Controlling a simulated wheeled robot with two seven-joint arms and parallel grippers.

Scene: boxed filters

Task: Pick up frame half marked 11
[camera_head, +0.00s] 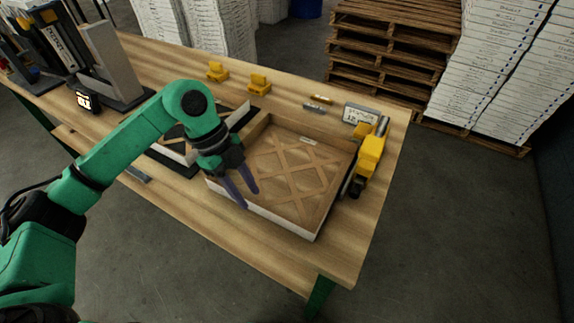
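A shallow cardboard frame half (290,168) with crossed lattice strips and a pale outer edge lies on the wooden table (200,222). A small label sits on its far inner wall; I cannot read a number 11 on it. A second white-edged piece (178,151) lies to its left, partly hidden by my arm. My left gripper (247,197) hangs over the near left corner of the lattice frame half, its two purple fingers apart and nothing visible between them. I cannot tell whether a finger touches the frame wall. My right gripper is not in view.
A yellow tool (368,158) stands right of the frame half, by a small sign (360,114). Two yellow holders (259,84) sit near the back edge. A dark fixture (75,50) occupies the left end. Pallets (388,50) and white stacks stand behind the table.

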